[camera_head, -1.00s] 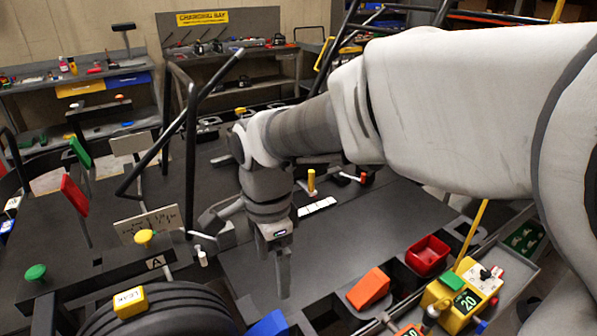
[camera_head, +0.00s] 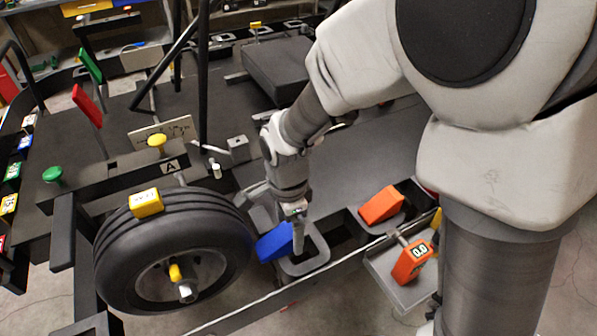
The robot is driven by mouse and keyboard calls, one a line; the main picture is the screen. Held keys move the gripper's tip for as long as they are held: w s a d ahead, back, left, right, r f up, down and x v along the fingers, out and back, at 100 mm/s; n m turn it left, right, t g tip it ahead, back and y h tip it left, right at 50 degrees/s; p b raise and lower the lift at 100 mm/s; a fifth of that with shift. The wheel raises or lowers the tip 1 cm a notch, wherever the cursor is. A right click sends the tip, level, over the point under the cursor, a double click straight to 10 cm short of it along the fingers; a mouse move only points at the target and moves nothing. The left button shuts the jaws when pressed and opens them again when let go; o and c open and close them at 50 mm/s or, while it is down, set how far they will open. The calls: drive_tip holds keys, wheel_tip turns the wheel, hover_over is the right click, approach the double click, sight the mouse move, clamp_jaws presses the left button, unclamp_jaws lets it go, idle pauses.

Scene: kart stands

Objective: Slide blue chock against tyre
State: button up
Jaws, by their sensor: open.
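The blue chock (camera_head: 274,243) sits low beside the right side of the black tyre (camera_head: 115,255), with a small gap between them. My gripper (camera_head: 299,245) points down just right of the blue chock, at its near right edge. Its finger overlaps the chock in this view, so I cannot tell whether they touch. Only one finger shows clearly and nothing is seen held between the jaws. The tyre carries a yellow tag on top and has a grey rim with a yellow valve-like piece.
An orange chock (camera_head: 381,205) lies to the right on the kart's edge. An orange gauge (camera_head: 411,262) reading 0.0 stands on a grey tray (camera_head: 398,290). Black tubes rise behind.

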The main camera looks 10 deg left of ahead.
sight(289, 229)
drive_tip(key=shift+f, duration=0.55)
drive_tip(key=c, duration=1.3)
drive_tip(key=o, duration=1.3)
drive_tip(key=shift+r, duration=0.15)
wheel_tip(289, 229, up, 17)
drive_tip(key=p, duration=0.2)
drive_tip(key=shift+r+p, duration=0.15)
drive_tip(key=shift+p, duration=0.15)
